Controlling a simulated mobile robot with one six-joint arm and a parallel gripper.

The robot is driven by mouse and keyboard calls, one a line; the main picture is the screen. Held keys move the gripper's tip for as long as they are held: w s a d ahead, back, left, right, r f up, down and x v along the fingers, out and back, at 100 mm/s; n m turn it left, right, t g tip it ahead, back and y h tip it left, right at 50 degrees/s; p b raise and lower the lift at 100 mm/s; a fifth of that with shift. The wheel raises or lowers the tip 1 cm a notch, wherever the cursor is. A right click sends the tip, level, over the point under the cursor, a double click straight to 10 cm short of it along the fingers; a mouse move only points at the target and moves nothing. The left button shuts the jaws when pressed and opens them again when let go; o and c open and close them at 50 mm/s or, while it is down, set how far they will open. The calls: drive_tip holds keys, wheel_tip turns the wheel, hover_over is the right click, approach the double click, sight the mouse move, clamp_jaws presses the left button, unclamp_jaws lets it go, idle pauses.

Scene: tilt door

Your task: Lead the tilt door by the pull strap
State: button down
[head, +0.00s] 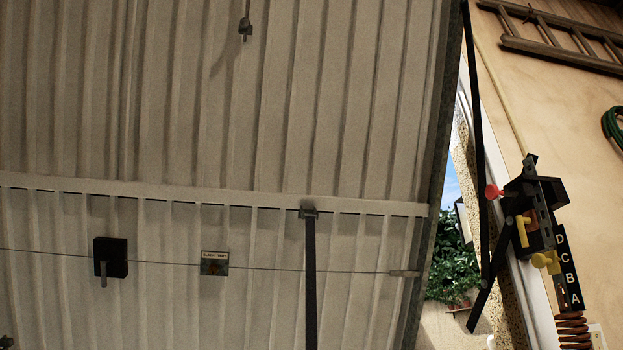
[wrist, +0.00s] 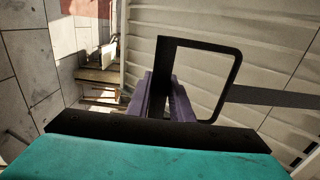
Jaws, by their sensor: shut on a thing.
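The tilt door (head: 170,110) is a pale ribbed panel filling most of the head view, and its ribs also show in the wrist view (wrist: 275,45). It leans, with a gap along its right edge. The dark pull strap (head: 310,280) hangs from a bracket on the door's cross rail and runs out of the bottom of the head view. In the wrist view the strap (wrist: 280,97) runs in from the right to a black loop (wrist: 237,75). My gripper (wrist: 162,88), with purple fingers, is shut on the loop's near-left side. The gripper is outside the head view.
A black handle box (head: 110,257) and a small label plate (head: 214,263) sit on the door. A dark lever arm and spring mechanism (head: 535,215) stand at the right jamb. Plants (head: 452,262) show through the gap. In the wrist view, paving (wrist: 28,75) and wooden furniture (wrist: 100,85) lie left.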

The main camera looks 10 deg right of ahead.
drive_tip(key=shift+w+d+f, duration=0.1)
drive_tip(key=shift+w+f, duration=0.15)
drive_tip(key=shift+w, duration=0.75)
drive_tip(key=shift+w+f, duration=0.2)
drive_tip(key=shift+w, duration=0.8)
drive_tip(key=c, duration=1.7)
unclamp_jaws()
drive_tip(key=shift+f, duration=0.1)
drive_tip(key=o, duration=1.7)
drive_tip(key=shift+r, duration=0.2)
drive_tip(key=shift+r+p, duration=0.6)
drive_tip(key=shift+r, duration=0.2)
drive_tip(key=shift+s+p, duration=0.95)
drive_tip(key=shift+s, duration=1.65)
drive_tip(key=s+p, duration=0.2)
drive_tip(key=s, duration=1.1)
drive_tip(key=shift+s, duration=0.3)
